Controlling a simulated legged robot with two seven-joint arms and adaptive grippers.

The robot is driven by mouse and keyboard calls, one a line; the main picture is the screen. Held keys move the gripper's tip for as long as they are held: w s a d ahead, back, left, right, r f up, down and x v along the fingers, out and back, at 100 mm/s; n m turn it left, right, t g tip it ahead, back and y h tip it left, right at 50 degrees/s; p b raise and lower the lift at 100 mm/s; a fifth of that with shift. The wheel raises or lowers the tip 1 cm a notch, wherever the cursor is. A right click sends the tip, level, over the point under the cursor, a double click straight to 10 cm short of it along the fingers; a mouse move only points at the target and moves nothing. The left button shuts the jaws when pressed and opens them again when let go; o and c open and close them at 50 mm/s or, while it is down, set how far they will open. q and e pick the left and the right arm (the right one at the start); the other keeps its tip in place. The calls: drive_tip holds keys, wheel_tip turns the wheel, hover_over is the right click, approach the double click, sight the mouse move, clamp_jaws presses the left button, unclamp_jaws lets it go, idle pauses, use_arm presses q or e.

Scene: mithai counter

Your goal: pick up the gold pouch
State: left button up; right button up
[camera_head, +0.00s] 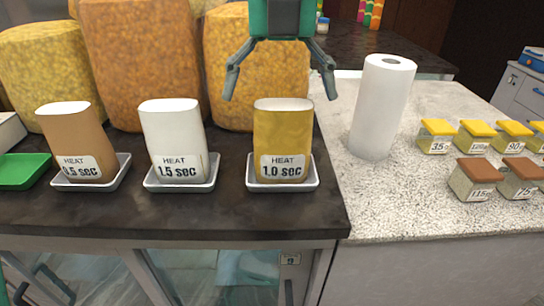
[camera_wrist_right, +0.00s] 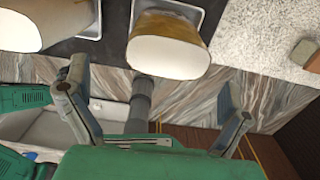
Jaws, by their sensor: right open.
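The gold pouch (camera_head: 282,128) stands upright in a small white tray, with a label reading "HEAT 1.0 sec". It is the rightmost of three pouches. In the right wrist view its pale top and gold side (camera_wrist_right: 190,22) show near the top middle. My right gripper (camera_head: 280,86) is open and empty, pointing down, with its fingers spread wide above and apart from the pouch. In the right wrist view the fingers (camera_wrist_right: 154,85) are also apart, with nothing between them. Grey parts at the lower left of the head view look like my left gripper (camera_head: 42,280), cut off by the edge.
A white pouch (camera_head: 174,130) and a brown pouch (camera_head: 72,135) stand in trays to the left. Large bags of snacks (camera_head: 140,60) stand close behind. A paper roll (camera_head: 383,105) stands to the right, near several small labelled boxes (camera_head: 437,135). Dark counter (camera_head: 220,215) is clear in front.

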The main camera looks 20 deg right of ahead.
sight(276, 126)
drive_tip(key=d+f, duration=0.1)
drive_tip(key=f, duration=0.1)
drive_tip(key=w+d+f, duration=0.1)
drive_tip(key=shift+d+f+p, duration=0.2)
drive_tip(key=shift+f+p, duration=0.15)
drive_tip(key=f, duration=0.1)
drive_tip(key=a+f, duration=0.1)
drive_tip(key=f, duration=0.1)
drive_tip(key=shift+a, duration=0.15)
drive_tip(key=shift+w+a, duration=0.1)
drive_tip(key=shift+a, duration=0.5)
drive_tip(key=shift+d+f, duration=0.1)
drive_tip(key=shift+d, duration=0.25)
drive_tip(key=c, duration=1.4)
use_arm(q)
drive_tip(key=shift+w+d+r, duration=0.1)
drive_tip(key=shift+d+r, duration=0.5)
drive_tip(key=shift+d, duration=0.05)
use_arm(e)
drive_tip(key=shift+s+d, duration=0.2)
drive_tip(key=shift+d, duration=0.1)
drive_tip(key=shift+c, duration=0.3)
